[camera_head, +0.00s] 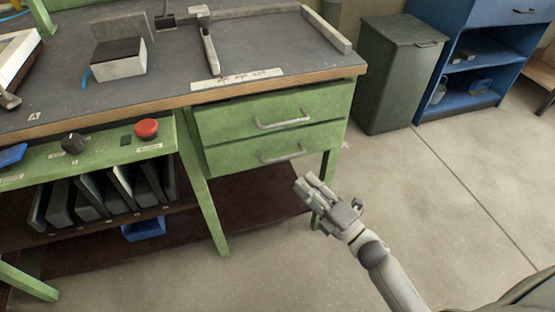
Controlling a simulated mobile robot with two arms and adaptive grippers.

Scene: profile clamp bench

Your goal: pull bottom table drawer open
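The green table has two drawers under its right end. The bottom drawer (243,153) has a pale bar handle (284,154) and looks shut, its front in line with the frame. The top drawer (240,118) also looks shut, with its own bar handle (282,120). My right gripper (306,184) is in front of the table, below and to the right of the bottom handle in the picture, apart from it. Its fingers look close together, but the gap between them is not clear. My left gripper is not in view.
The worktop (160,87) carries a grey block (118,62) and a clamp bar (210,50). A red button (146,128) sits on the green panel. A dark bin (392,80) and a blue cabinet (470,70) stand at the right. The floor (440,190) is clear.

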